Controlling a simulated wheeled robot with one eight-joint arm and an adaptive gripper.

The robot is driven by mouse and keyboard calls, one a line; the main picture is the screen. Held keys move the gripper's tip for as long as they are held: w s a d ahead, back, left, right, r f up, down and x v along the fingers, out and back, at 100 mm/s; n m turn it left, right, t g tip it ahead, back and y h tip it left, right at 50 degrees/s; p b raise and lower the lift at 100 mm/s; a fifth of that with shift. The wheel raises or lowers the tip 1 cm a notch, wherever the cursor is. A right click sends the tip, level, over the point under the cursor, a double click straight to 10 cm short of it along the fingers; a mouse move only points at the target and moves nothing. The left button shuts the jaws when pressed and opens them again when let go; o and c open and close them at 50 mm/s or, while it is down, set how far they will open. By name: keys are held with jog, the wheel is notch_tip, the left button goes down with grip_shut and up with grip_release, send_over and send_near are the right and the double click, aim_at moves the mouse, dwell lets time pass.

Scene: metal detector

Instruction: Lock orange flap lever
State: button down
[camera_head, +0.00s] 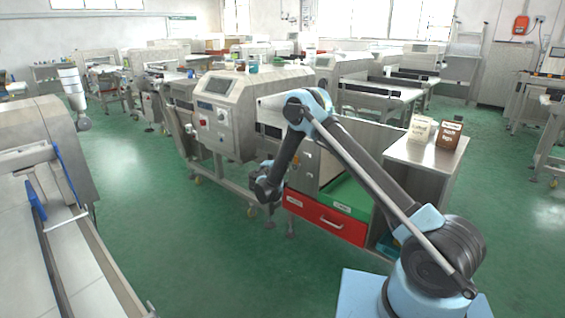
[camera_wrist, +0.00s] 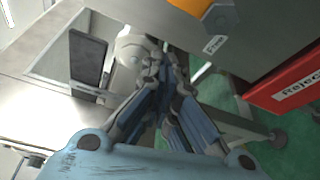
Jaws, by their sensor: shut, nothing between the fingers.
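An orange piece (camera_wrist: 192,6) shows at the top edge of the wrist view, cut off by the frame. I cannot tell whether this part is the flap lever. My gripper (camera_wrist: 163,65) is shut and empty, with its fingers together, below and left of the orange piece and apart from it. In the head view my gripper (camera_head: 268,187) hangs beside the metal detector (camera_head: 227,108); the flap lever is not clear there.
A red reject drawer (camera_head: 325,219) lies under the machine, right of my gripper; it also shows in the wrist view (camera_wrist: 290,88). A green bin (camera_head: 346,196) is above it. Two containers stand on a steel cabinet (camera_head: 427,155). Green floor is clear at left.

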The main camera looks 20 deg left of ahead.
jog(key=shift+s+a, duration=0.1)
jog(key=shift+s, duration=2.05)
